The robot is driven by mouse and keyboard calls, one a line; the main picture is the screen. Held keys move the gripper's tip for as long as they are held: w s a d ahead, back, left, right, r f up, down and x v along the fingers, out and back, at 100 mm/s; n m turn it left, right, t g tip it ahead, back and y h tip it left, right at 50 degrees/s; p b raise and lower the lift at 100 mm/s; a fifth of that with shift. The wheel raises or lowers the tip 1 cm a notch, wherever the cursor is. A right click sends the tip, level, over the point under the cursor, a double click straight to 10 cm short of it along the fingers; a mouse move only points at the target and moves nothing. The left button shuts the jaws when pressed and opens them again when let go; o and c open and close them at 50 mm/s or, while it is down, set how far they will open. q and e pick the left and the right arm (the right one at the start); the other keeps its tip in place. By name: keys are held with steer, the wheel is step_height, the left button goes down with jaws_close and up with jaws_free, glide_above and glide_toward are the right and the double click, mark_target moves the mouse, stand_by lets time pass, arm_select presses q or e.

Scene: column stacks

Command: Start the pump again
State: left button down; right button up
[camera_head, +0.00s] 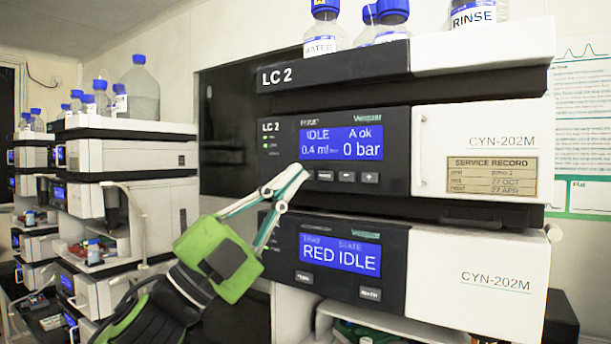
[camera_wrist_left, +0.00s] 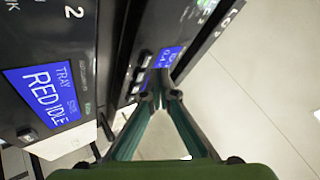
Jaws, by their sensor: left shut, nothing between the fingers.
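The LC 2 pump module (camera_head: 290,140) has a blue screen (camera_head: 341,143) reading IDLE, A ok, 0.4 ml and 0 bar. A row of small buttons (camera_head: 346,176) lies under the screen. My left gripper (camera_head: 299,171) is shut and empty, its tips at the module's lower left front, just left of the leftmost button (camera_head: 325,176). In the left wrist view the fingertips (camera_wrist_left: 162,96) come together near the button row (camera_wrist_left: 140,76). I cannot tell whether they touch the panel. My right gripper is not in view.
Below the pump is a module with a screen (camera_head: 340,253) reading RED IDLE and two buttons. Capped bottles, one labelled RINSE (camera_head: 473,14), stand in the tray (camera_head: 335,66) on top. More instrument stacks (camera_head: 125,155) stand at the left.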

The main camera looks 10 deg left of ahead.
arm_select(q)
steer(key=shift+w+d, duration=0.1)
steer(key=shift+w, duration=0.05)
steer(key=shift+w+d, duration=0.1)
steer(key=shift+w, duration=0.15)
steer(key=shift+w+d+p, duration=0.1)
steer(key=shift+w+p, duration=0.25)
stand_by(0.8)
steer(key=shift+s, duration=0.1)
steer(key=shift+s+a, duration=0.3)
steer(key=shift+s, duration=0.35)
steer(key=shift+s+a+b, duration=0.2)
steer(key=shift+s+a, duration=0.1)
steer(key=shift+s, duration=0.5)
steer(key=shift+s+a+b, duration=0.25)
steer(key=shift+s, duration=0.5)
steer(key=shift+s+a+b, duration=0.2)
steer(key=shift+s+a, duration=0.1)
steer(key=shift+s, duration=0.5)
